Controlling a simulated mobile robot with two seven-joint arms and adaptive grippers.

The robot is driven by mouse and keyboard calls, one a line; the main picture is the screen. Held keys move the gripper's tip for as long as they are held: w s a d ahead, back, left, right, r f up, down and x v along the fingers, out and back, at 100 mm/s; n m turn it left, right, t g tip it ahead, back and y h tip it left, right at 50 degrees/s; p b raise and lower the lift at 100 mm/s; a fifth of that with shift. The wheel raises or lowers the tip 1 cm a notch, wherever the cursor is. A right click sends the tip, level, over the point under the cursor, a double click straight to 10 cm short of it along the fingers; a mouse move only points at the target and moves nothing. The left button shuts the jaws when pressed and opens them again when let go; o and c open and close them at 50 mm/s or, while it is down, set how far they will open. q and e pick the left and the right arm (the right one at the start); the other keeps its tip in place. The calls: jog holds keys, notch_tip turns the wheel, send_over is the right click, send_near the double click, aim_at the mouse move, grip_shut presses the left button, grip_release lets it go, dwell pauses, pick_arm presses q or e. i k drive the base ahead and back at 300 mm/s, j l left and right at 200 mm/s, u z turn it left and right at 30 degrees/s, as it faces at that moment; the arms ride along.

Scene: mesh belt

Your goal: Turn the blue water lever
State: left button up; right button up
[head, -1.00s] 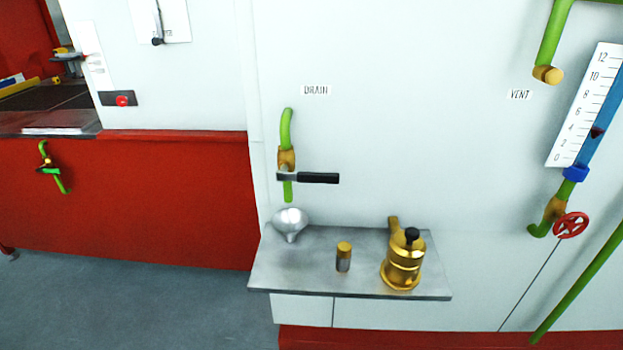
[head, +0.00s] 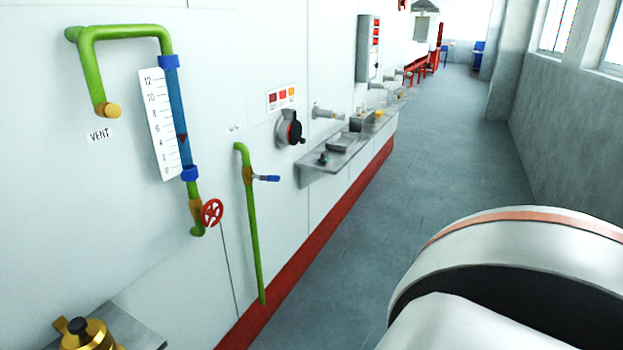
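The blue water lever (head: 267,178) is a short blue handle on a thin green pipe (head: 252,225) that runs down the white wall, left of centre in the head view. The lever sticks out to the right, about level, from a valve partway down the pipe. A large white and grey rounded part of my own body fills the lower right. Neither of my grippers shows, and nothing touches the lever.
A red handwheel (head: 212,212) sits under a blue gauge tube (head: 174,117) to the left. A brass pot (head: 88,335) stands on a shelf at lower left. A grey shelf (head: 350,146) juts from the wall beyond the lever. Open grey floor (head: 430,170) lies to the right.

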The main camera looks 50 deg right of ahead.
aim_at(271, 178)
jog(key=z, duration=1.35)
jog(key=i+l+u, duration=0.1)
jog(key=u, duration=0.25)
jog(key=i+l+u, duration=0.1)
jog(key=l+u, duration=0.35)
jog(key=u, duration=0.3)
jog(key=i+l+u, duration=0.2)
jog(key=l, duration=0.25)
jog(key=l+u, duration=0.2)
jog(key=l, duration=0.3)
jog(key=l+u, duration=0.2)
jog(key=l, duration=1.7)
jog(key=l+u, duration=0.1)
jog(key=l, duration=0.9)
jog(key=k, duration=0.05)
